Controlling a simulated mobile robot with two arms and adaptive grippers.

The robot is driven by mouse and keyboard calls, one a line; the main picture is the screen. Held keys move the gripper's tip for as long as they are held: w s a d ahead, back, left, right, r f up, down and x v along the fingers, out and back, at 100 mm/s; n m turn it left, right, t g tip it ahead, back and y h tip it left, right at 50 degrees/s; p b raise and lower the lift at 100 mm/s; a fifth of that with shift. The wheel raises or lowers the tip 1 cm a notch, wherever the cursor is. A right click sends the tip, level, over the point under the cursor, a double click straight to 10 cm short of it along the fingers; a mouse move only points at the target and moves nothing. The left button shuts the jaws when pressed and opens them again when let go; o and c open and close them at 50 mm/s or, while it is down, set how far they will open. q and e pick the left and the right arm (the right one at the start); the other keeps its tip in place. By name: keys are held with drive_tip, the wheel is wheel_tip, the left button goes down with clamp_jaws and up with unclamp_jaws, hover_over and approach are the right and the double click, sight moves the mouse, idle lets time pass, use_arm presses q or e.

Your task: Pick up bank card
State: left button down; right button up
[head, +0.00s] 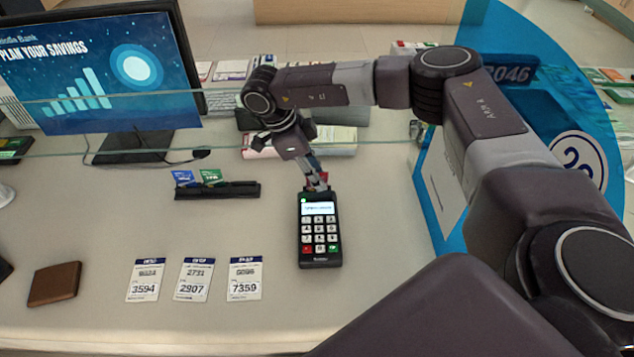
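My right gripper (316,184) points down just behind the top end of the black card terminal (320,240). Its fingertips are small and partly hidden, so I cannot tell whether they are open or shut. A small red patch (323,177) shows right at the fingers; it may be a card, but I cannot tell if it is held. A blue card (184,178) and a green card (211,176) stand in a black holder (232,191) to the left of the gripper, apart from it. My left gripper is not in view.
Several numbered paper tickets (194,280) lie at the front, with a brown wallet (54,284) to their left. A monitor (100,75) stands at back left. A glass edge (215,150) crosses the counter, and a blue panel (437,190) stands at right.

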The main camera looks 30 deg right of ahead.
clamp_jaws()
wheel_tip(320, 180, up, 20)
drive_tip(key=b, duration=0.1)
idle(0.6)
drive_tip(key=shift+r, duration=0.15)
wheel_tip(320, 180, up, 4)
drive_tip(key=p, duration=0.5)
drive_tip(key=shift+r, duration=0.15)
idle(0.5)
